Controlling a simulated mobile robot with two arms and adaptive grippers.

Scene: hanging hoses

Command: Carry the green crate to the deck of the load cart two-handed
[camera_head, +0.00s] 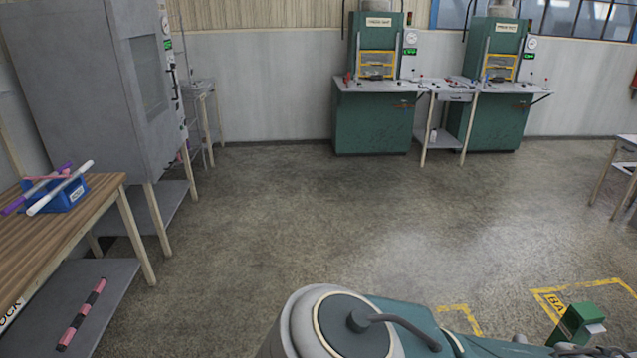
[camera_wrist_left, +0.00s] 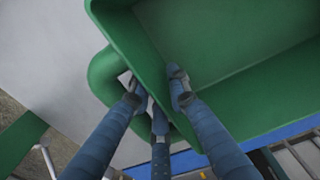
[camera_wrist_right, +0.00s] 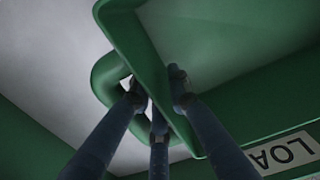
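The green crate shows in the left wrist view (camera_wrist_left: 128,45) and the right wrist view (camera_wrist_right: 135,45), with a loop handle on its outer wall in each. The part of its inside that I see is empty. My left gripper (camera_wrist_left: 155,92) straddles one wall at the handle, one finger inside and the others outside, and looks closed on it. My right gripper (camera_wrist_right: 158,92) grips the other handle wall the same way. A white label reading "LOA" (camera_wrist_right: 286,153) sits on a green surface by the crate; I cannot tell whether this is the load cart. The head view shows neither gripper clearly.
A wooden workbench (camera_head: 95,193) with a blue holder (camera_head: 70,195) stands at left, beside a grey cabinet (camera_head: 90,90). Green press stations (camera_head: 372,125) line the back wall. Yellow floor marking (camera_head: 550,300) and a green block (camera_head: 572,325) lie lower right. The middle floor is clear.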

